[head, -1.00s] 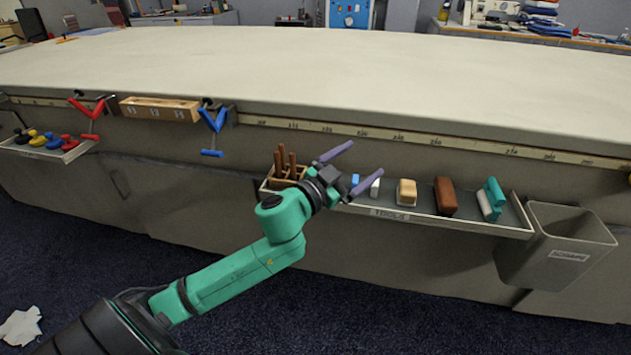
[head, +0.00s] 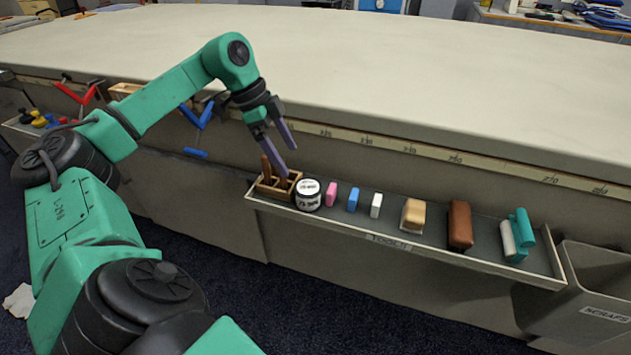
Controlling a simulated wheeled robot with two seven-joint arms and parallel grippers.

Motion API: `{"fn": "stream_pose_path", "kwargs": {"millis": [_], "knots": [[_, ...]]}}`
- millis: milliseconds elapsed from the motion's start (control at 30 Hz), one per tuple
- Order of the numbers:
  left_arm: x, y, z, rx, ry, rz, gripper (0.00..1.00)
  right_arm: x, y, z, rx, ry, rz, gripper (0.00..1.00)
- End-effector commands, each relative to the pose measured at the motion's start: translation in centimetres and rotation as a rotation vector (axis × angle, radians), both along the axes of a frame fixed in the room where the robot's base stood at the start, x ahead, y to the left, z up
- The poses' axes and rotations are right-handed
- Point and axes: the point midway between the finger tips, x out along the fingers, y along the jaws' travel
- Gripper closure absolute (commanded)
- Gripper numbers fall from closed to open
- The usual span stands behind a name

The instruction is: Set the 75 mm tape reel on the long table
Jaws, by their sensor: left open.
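A round reel with a white labelled top and dark side (head: 308,194) sits in the tool tray, just right of the wooden holder; its label is too small to read surely. The long table (head: 400,85) has a bare pale cloth top. My left gripper (head: 290,162) is open and empty. Its purple fingers point down above the wooden holder, up and left of the reel, and appear apart from it. My right gripper is not in view.
The tray (head: 400,243) on the table's front also holds a wooden holder (head: 266,190), pink, blue and white blocks, a tan brush (head: 413,214), a brown block (head: 460,224) and a teal tool (head: 522,236). A scraps bin (head: 590,300) hangs at right.

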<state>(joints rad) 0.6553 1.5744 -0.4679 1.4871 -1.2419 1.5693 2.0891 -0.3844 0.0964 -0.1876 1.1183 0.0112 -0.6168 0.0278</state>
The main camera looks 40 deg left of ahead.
Motion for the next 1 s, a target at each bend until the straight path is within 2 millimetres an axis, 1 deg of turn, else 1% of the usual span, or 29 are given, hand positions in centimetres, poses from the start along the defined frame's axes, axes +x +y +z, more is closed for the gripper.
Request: {"fn": "stream_pose_path", "kwargs": {"millis": [33,100,200,367,500,600,800,833,867,900,967,1000], "knots": [[0.2,-0.5,-1.8,-0.001,0.003,-0.005,0.0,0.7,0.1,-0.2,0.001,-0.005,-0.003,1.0],[0.7,-1.2,-3.5,-0.002,0.001,-0.005,0.0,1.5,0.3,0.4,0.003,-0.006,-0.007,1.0],[1.2,-1.9,-5.3,-0.004,0.001,-0.004,0.0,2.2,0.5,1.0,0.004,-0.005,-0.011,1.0],[1.6,-2.5,-6.7,-0.004,-0.001,-0.006,0.0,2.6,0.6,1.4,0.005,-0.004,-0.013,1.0],[2.5,-3.4,-9.0,-0.007,-0.003,-0.007,0.0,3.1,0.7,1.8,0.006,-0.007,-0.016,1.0],[2.8,-3.9,-10.6,-0.004,-0.001,-0.006,0.0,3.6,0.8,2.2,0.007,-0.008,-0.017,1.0],[2.9,-4.0,-10.7,-0.003,-0.003,-0.005,0.0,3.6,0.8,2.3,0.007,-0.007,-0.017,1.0],[2.9,-4.0,-10.7,-0.003,-0.003,-0.005,0.08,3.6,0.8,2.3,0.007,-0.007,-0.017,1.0],[2.9,-4.0,-10.7,-0.003,-0.003,-0.005,0.19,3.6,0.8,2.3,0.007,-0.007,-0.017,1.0],[2.9,-4.0,-10.7,-0.003,-0.003,-0.005,0.34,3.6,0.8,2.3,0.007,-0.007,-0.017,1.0],[2.9,-4.0,-10.7,-0.003,-0.003,-0.005,0.57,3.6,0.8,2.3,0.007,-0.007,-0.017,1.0],[2.9,-4.0,-10.7,-0.003,-0.003,-0.005,0.73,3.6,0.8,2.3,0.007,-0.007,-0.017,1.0]]}}
